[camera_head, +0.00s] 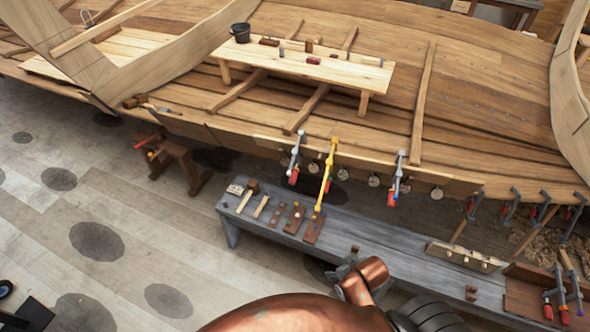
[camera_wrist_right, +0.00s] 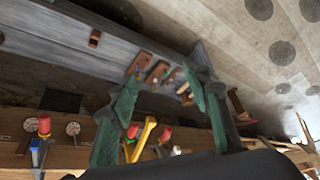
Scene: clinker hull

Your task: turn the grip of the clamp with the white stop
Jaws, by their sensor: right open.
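The left one, a grey clamp (camera_head: 296,157) with a red grip (camera_head: 293,177), seems to be the one with the white stop. In the right wrist view a small pale piece (camera_wrist_right: 176,150), perhaps that stop, shows beside a red grip (camera_wrist_right: 165,134), between my fingers. My right gripper (camera_wrist_right: 168,72) is open and empty, its green-padded fingers apart, with the clamps beyond them. In the head view my copper arm reaches in from the bottom. My left gripper is not in view.
The yellow clamp (camera_head: 326,175) hangs just right of the grey one, and a blue-marked clamp (camera_head: 398,175) farther right. Below them stands a grey bench (camera_head: 350,232) with mallets, wooden blocks and more clamps on it. The floor at left is mostly clear.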

